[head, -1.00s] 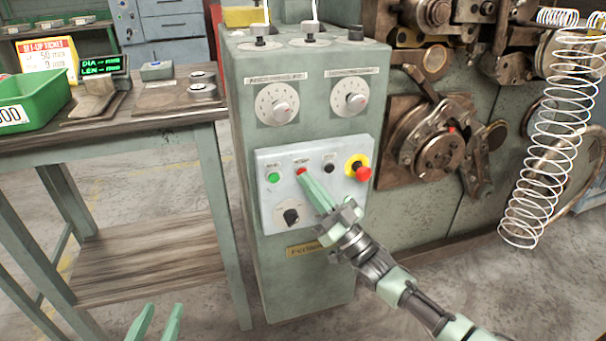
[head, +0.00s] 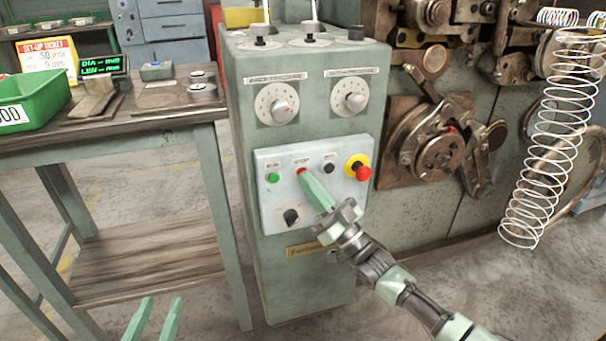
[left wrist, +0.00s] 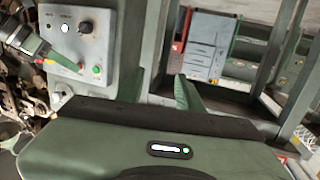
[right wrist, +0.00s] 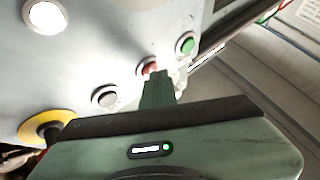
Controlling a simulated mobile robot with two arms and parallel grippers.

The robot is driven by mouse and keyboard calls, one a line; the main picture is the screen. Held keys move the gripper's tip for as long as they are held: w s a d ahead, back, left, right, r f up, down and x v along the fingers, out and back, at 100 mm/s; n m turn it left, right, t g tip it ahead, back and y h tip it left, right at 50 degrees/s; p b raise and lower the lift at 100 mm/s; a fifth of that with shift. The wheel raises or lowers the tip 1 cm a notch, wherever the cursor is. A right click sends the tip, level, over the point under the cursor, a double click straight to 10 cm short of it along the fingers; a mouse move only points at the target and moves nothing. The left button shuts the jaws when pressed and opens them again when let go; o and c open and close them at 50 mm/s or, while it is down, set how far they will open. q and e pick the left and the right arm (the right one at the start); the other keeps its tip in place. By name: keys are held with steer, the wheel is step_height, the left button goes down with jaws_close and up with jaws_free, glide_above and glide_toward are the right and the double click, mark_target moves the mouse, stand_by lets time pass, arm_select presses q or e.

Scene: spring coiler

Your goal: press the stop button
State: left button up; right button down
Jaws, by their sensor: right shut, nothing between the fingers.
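The stop button (head: 301,171) is a small red button on the light panel (head: 268,205) of the green cabinet, between a green and a black button. My right gripper (head: 306,177) is shut and empty, its fingertips at the red button and partly covering it. In the right wrist view the red button (right wrist: 148,67) shows just beyond the fingertips (right wrist: 158,76); I cannot tell whether they touch or press it. My left gripper (head: 162,301) is open and empty, low at the left, away from the panel.
The green button (head: 273,178), black button (head: 329,168) and red emergency knob on a yellow ring (head: 360,170) are close by. A black selector (head: 291,216) is below. A wooden-topped bench (head: 150,103) stands left; a wire coil (head: 550,140) hangs right.

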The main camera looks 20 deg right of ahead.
stand_by(0.4)
steer(key=shift+s, duration=0.1)
arm_select(q)
steer(key=f+g, duration=0.1)
steer(key=s+f+g, duration=0.1)
steer(key=f, duration=0.1)
steer(key=s+a+f+g+y+p, duration=0.1)
steer(key=f, duration=0.1)
steer(key=shift+a+f, duration=0.1)
steer(key=shift+f, duration=0.15)
arm_select(e)
steer(key=shift+s, duration=0.65)
steer(key=shift+s, duration=0.1)
